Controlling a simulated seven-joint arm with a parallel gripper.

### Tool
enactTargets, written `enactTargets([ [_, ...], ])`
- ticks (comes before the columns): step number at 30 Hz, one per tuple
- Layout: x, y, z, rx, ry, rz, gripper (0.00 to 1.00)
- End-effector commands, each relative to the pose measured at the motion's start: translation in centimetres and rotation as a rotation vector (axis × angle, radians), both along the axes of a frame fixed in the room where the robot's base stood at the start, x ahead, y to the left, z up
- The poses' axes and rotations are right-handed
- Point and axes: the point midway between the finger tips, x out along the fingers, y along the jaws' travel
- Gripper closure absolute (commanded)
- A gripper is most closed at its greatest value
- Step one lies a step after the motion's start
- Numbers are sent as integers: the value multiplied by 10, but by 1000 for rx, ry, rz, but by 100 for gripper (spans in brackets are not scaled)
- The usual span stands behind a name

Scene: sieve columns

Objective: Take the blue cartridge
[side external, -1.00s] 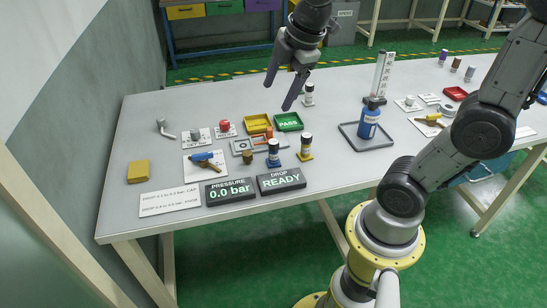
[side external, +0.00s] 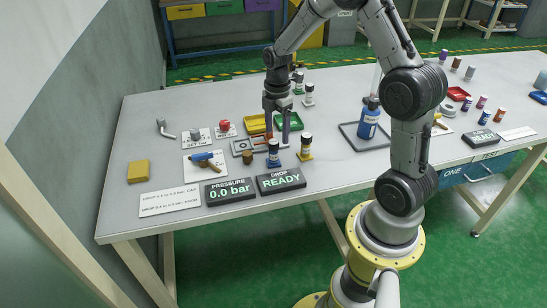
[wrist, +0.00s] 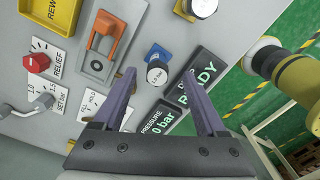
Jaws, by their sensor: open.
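The blue cartridge (side external: 273,153), a small dark cylinder with a white band on a blue base, stands upright near the front of the bench. In the wrist view the cartridge (wrist: 157,73) shows its pale top, ahead of and between my fingertips. My gripper (side external: 277,140) points down, open and empty, just above and behind it in the side view. In the wrist view my gripper (wrist: 158,82) has a finger on either side of the cartridge's line. I cannot tell the remaining gap or height. A similar cartridge on a yellow base (side external: 306,146) stands to its right.
A fixture with an orange handle (wrist: 103,38) lies close beside. The pressure display (side external: 231,191) and drop display (side external: 281,181) sit in front. A blue bottle (side external: 369,121) stands on a dark tray to the right.

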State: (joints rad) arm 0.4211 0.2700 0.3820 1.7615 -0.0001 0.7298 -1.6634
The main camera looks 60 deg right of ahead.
Motion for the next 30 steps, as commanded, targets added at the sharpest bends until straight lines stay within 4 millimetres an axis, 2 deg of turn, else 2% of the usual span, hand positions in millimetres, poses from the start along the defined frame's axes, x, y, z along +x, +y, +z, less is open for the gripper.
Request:
enactTargets([
  [3, 0, 0, -16, 0, 1, 0, 26],
  [11, 1, 3, -35, 1, 2, 1, 26],
  [18, 5, 8, -68, 1, 2, 1, 26],
  [22, 5, 7, -76, 0, -1, 1, 26],
  [29, 5, 7, -76, -1, -2, 0, 26],
  [30, 5, 7, -76, -1, -2, 0, 33],
])
